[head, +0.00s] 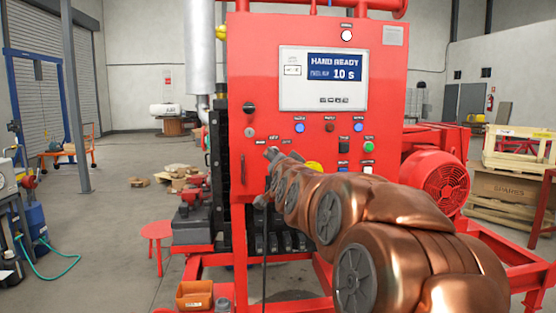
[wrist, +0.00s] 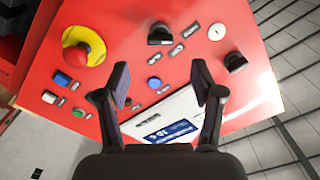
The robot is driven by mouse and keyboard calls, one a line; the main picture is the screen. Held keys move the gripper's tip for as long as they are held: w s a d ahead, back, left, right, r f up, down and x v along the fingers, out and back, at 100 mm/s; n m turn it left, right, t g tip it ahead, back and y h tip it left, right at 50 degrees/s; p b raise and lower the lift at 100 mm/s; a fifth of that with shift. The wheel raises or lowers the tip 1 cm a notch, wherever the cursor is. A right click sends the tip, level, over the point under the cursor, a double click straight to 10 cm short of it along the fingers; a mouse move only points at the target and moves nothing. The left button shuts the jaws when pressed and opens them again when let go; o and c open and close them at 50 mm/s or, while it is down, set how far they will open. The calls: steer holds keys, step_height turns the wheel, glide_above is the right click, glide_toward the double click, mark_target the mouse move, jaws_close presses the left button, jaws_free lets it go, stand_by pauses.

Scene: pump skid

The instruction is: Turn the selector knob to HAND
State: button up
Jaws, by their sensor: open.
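The black selector knob (wrist: 160,33) sits on the red control panel (head: 234,60), with small labels beside it. In the wrist view the panel is seen upside down and tilted. I cannot tell which label the knob points at. In the head view my arm hides the knob. My gripper (wrist: 162,84) is open and empty, its two fingers spread wide. The knob shows beyond the fingertips, above the gap between them, and nothing is held. In the head view my gripper (head: 272,156) is close to the panel's lower left. The screen (head: 334,78) reads "HAND READY" and "10 s".
A yellow-and-red emergency stop (wrist: 83,47) lies left of the knob in the wrist view. A round white lock (wrist: 216,32) and another black knob (wrist: 235,62) lie right of it. Several coloured buttons and a red motor (head: 440,180) are nearby.

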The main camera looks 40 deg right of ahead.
steer(key=shift+v, duration=1.5)
steer(key=w+a+f+n+g+y, duration=0.1)
steer(key=w+a+f+n+y, duration=0.25)
steer(key=a+f, duration=0.5)
steer(key=s+a+f+n+g+y, duration=0.3)
steer(key=s+a+f+g+y, duration=0.15)
steer(key=a+f, duration=0.6)
steer(key=s+a+f+n+g+y, duration=0.3)
steer(key=s+a+f+n, duration=0.15)
steer(key=a+f, duration=0.55)
steer(key=s+a+f+n+g, duration=0.1)
steer(key=s+a+f+g, duration=0.15)
steer(key=s, duration=0.55)
steer(key=s+a+f+n+g, duration=0.2)
steer(key=s+g, duration=0.1)
steer(key=s, duration=0.5)
steer(key=s+a+f+n+g, duration=0.1)
steer(key=s+a+f+g, duration=0.15)
steer(key=s, duration=0.65)
step_height(320, 180, up, 14)
steer(key=w+p, duration=0.1)
steer(key=p, duration=1.2)
steer(key=shift+w+a, duration=0.2)
steer(key=shift+w, duration=0.1)
